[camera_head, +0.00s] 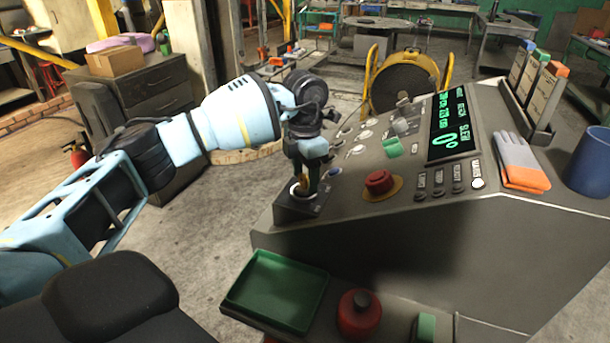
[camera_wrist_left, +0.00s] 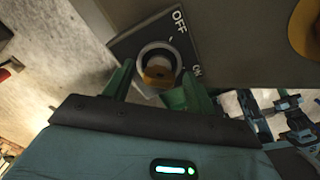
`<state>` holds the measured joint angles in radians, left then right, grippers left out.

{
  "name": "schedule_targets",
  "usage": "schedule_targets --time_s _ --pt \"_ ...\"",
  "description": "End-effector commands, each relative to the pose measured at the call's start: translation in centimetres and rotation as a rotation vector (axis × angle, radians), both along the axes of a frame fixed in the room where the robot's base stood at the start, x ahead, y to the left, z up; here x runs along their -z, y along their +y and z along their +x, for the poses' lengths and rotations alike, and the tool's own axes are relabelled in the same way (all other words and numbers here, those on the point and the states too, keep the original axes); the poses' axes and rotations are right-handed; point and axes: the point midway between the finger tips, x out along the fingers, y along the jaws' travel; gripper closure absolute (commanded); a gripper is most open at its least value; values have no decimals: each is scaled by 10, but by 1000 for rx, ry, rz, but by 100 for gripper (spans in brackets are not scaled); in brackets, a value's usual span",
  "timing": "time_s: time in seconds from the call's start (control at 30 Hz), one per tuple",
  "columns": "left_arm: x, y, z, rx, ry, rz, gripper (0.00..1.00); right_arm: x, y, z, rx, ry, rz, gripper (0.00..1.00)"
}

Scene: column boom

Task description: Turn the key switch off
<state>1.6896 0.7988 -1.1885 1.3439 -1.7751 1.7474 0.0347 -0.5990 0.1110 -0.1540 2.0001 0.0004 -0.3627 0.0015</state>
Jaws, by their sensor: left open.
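The key switch has a pale round collar (camera_head: 296,190) on a dark plate at the console's near left corner. In the left wrist view the collar (camera_wrist_left: 146,52) surrounds a brass-coloured key (camera_wrist_left: 158,75). "OFF" (camera_wrist_left: 179,21) is printed on the plate; a second label (camera_wrist_left: 197,70) is partly hidden by a finger. My left gripper (camera_head: 308,176) points down over the switch. In the left wrist view its green fingers (camera_wrist_left: 155,88) are apart, one on each side of the key; I cannot tell whether they touch it. The key's exact angle is unclear.
A red mushroom button (camera_head: 380,181) on a yellow base sits right of the switch, with a lit display (camera_head: 450,127) beyond. Gloves (camera_head: 520,163) and a blue cup (camera_head: 590,162) lie farther right. A green tray (camera_head: 276,290) and red knob (camera_head: 359,314) are in front, below.

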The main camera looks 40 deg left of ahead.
Motion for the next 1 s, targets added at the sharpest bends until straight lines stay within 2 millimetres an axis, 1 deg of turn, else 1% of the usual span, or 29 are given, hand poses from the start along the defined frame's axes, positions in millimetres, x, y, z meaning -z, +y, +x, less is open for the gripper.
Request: schedule_targets --time_s 0.1,0.33,0.37,0.6,0.7,0.83,1.0 --pt "5 0 0 0 0 0 44 -1 0 2 -1 -3 -1 100" --pt "5 0 0 0 -1 0 44 1 -1 0 -2 0 -1 100" --pt "5 0 0 0 -1 0 45 1 -1 0 -2 1 -1 100" --pt "5 0 0 0 -1 0 76 3 -1 -4 -2 10 -3 100" --pt "5 0 0 0 -1 0 88 4 -1 -7 -2 16 -3 100" --pt "5 0 0 -4 -1 0 88 4 -1 -9 -2 19 -3 100" --pt "3 0 0 -39 -2 0 88 -1 -1 -5 -2 9 -3 100"
